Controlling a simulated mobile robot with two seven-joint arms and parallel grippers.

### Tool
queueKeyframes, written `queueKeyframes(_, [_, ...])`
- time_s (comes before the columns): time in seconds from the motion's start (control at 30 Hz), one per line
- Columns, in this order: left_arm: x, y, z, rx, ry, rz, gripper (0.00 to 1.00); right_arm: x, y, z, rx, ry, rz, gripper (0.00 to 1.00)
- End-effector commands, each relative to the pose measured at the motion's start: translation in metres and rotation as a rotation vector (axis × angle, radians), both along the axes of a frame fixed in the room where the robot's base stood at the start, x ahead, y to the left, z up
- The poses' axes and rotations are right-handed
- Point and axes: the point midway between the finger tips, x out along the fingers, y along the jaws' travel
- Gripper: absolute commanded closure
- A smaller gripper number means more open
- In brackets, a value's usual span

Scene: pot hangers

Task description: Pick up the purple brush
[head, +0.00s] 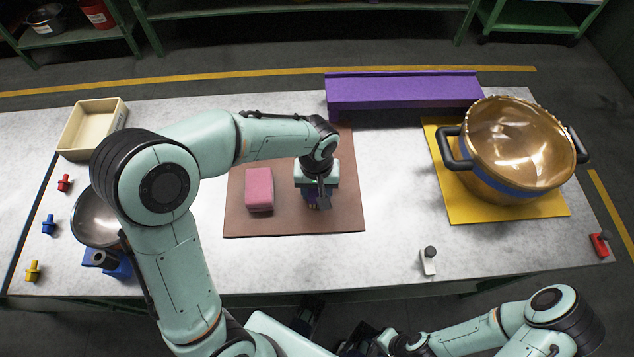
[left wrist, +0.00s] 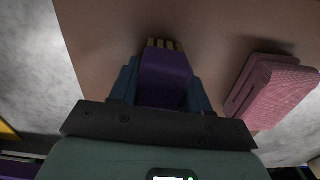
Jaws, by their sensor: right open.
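The purple brush (left wrist: 165,78) is between the two blue fingers of my left gripper (left wrist: 165,92) in the left wrist view, with its pale bristles toward the top. The fingers lie against both sides of it, with no clear gap. In the head view my left gripper (head: 318,198) points down over the brown mat (head: 250,222) and hides most of the brush. I cannot tell whether the brush is clear of the mat. My right gripper (head: 358,340) is low at the bottom edge of the head view, open, away from the table top.
A pink sponge (head: 259,190) lies on the mat, left of my left gripper. A purple box-like ledge (head: 400,92) stands behind. A copper pot (head: 515,150) sits on a yellow mat (head: 510,213) at right. A cream tray (head: 92,128) and a metal bowl (head: 92,218) are at left.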

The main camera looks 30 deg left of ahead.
Motion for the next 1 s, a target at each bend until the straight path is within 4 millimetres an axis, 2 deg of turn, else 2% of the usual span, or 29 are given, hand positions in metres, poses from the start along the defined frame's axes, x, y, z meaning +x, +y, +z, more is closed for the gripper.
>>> queueKeyframes(0.33, [0.000,0.000,0.003,0.000,-0.001,0.000,0.86,0.000,0.000,0.001,0.000,0.000,0.000,0.43])
queueKeyframes(0.53, [0.001,0.000,0.023,0.000,-0.006,0.001,0.86,0.001,0.000,0.004,0.000,-0.001,0.000,0.43])
queueKeyframes(0.67, [0.002,0.000,0.049,0.000,-0.008,0.001,0.86,0.002,0.000,0.008,0.000,-0.003,0.000,0.43])
queueKeyframes(1.0, [0.001,0.000,0.148,-0.002,-0.008,0.000,0.86,0.008,0.000,0.024,0.000,-0.009,0.000,0.43])
